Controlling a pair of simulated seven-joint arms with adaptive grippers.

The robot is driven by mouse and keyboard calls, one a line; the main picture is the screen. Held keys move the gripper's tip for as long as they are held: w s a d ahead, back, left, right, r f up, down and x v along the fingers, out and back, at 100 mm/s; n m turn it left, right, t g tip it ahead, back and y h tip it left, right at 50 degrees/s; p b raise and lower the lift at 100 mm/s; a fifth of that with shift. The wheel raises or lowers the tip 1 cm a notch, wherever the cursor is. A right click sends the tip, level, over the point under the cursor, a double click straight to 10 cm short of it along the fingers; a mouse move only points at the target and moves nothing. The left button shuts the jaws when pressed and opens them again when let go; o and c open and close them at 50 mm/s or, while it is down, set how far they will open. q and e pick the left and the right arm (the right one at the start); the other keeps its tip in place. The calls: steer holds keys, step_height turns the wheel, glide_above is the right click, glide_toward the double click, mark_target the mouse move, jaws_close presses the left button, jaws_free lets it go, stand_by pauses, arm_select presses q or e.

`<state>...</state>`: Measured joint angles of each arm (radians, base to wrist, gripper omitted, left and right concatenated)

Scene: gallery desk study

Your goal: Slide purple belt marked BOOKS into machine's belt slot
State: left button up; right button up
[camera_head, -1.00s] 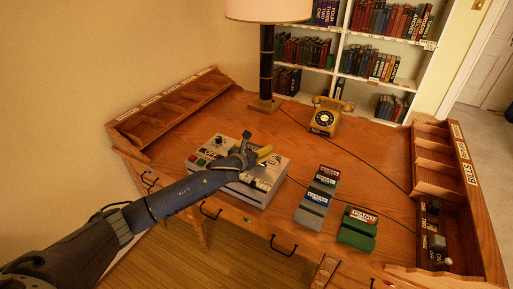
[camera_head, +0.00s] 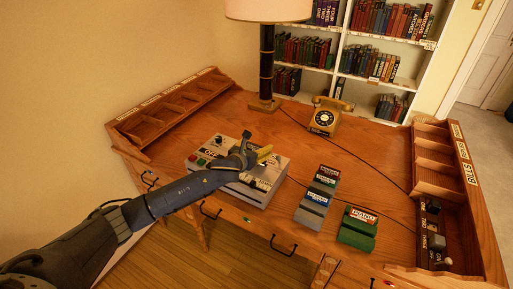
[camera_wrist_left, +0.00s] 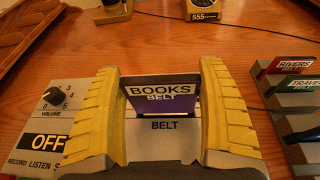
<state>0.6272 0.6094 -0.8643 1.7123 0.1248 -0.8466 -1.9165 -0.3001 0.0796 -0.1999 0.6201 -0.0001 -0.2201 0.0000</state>
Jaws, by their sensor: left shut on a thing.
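The purple belt marked BOOKS (camera_wrist_left: 161,104) stands upright between the yellow fingers of my left gripper (camera_wrist_left: 160,78) in the left wrist view. Its lower edge is at or just above the slot area behind the BELT label on the grey machine (camera_wrist_left: 60,112); I cannot tell whether it has entered the slot. In the head view my left gripper (camera_head: 262,154) is over the machine (camera_head: 222,186), and the belt is hidden there. My right gripper is not in view.
Grey belt holders (camera_head: 317,199) and a green holder (camera_head: 357,229) stand right of the machine. A yellow telephone (camera_head: 326,117) and a lamp (camera_head: 267,60) stand behind it. Wooden compartment racks line the left (camera_head: 170,105) and right desk edges. The desk between machine and telephone is clear.

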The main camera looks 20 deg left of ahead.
arm_select(q)
steer(key=shift+f, duration=2.85)
stand_by(0.3)
steer(key=o, duration=1.1)
steer(key=shift+f, duration=0.1)
steer(key=shift+s, duration=0.1)
steer(key=v, duration=1.2)
steer(key=shift+a, duration=0.1)
